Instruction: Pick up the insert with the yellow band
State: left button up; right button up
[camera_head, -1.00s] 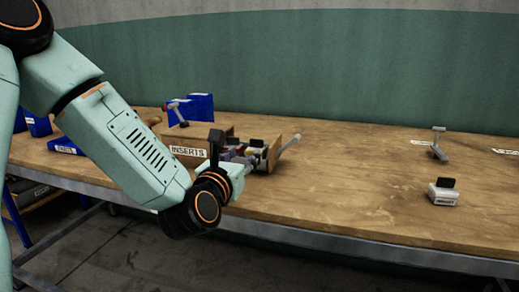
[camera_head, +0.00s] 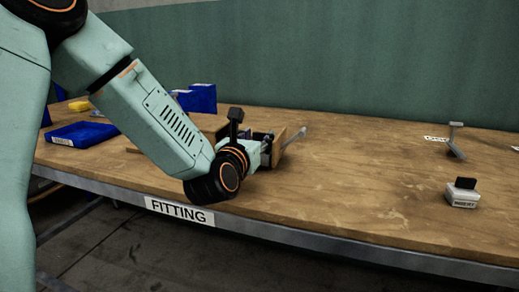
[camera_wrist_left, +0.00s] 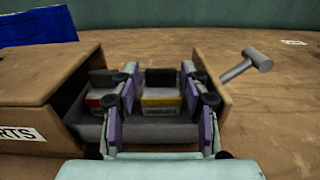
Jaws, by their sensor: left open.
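The insert with the yellow band (camera_wrist_left: 161,101) stands in the wooden inserts box (camera_wrist_left: 35,88), with a black block on top and a pale lower part. My left gripper (camera_wrist_left: 160,74) is open, one finger on each side of this insert in the left wrist view; I cannot tell whether they touch it. An insert with a red band (camera_wrist_left: 95,101) stands just left of the left finger. In the head view my left gripper (camera_head: 267,142) reaches over the box (camera_head: 287,142), and my wrist hides most of the contents. My right gripper is not in view.
A grey hammer-like tool (camera_wrist_left: 247,64) lies right of the box. A white insert with a black top (camera_head: 462,193) and a grey stand (camera_head: 456,140) are on the right of the table. Blue bins (camera_head: 82,134) are at left. The table's middle is clear.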

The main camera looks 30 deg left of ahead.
pick_arm(q)
jog(key=shift+x, duration=1.25)
jog(key=shift+c, duration=0.2)
grip_shut()
